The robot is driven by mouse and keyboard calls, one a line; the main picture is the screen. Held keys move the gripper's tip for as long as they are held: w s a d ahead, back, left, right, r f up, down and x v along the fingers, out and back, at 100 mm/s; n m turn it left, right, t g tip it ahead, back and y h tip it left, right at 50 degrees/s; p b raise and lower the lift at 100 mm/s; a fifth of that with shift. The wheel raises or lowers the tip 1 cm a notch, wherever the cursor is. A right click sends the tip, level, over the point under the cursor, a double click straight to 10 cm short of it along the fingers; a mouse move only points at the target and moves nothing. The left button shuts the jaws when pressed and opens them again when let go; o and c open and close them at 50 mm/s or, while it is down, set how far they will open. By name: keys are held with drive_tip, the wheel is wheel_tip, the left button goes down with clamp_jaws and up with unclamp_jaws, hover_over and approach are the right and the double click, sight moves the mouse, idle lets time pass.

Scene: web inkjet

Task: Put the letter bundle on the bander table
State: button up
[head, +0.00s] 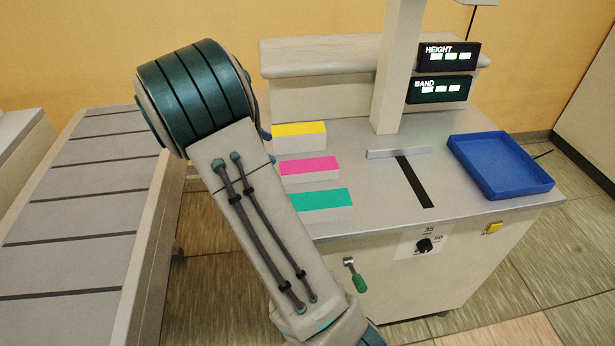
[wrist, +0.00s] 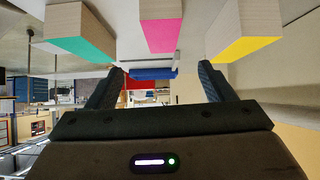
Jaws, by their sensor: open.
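The bander table (head: 375,222) has a grey top. Three blocks like letter bundles lie along its left side: yellow-topped (head: 299,136), magenta-topped (head: 309,168) and teal-topped (head: 322,205). The frames do not show which one is the letter bundle. In the wrist view, which is upside down, the teal (wrist: 85,42), magenta (wrist: 160,30) and yellow (wrist: 245,45) blocks show beyond my gripper (wrist: 162,70). My gripper is open, with nothing between its fingers, and the magenta block is nearest its middle line. In the head view my arm hides the gripper.
A blue tray (head: 500,164) lies on the table's right side. A column (head: 397,70) with display boxes (head: 441,88) rises at the back. A metal bar (head: 398,153) and dark slot (head: 416,183) are mid-table. A slatted conveyor (head: 75,210) stands left, with a floor gap between.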

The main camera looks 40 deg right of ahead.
sight(309, 165)
drive_tip(key=p+x, duration=0.1)
drive_tip(key=x, duration=1.3)
drive_tip(key=shift+w, duration=0.2)
drive_tip(key=c, duration=1.2)
drive_tip(key=shift+r, duration=0.1)
drive_tip(key=shift+c, duration=0.2)
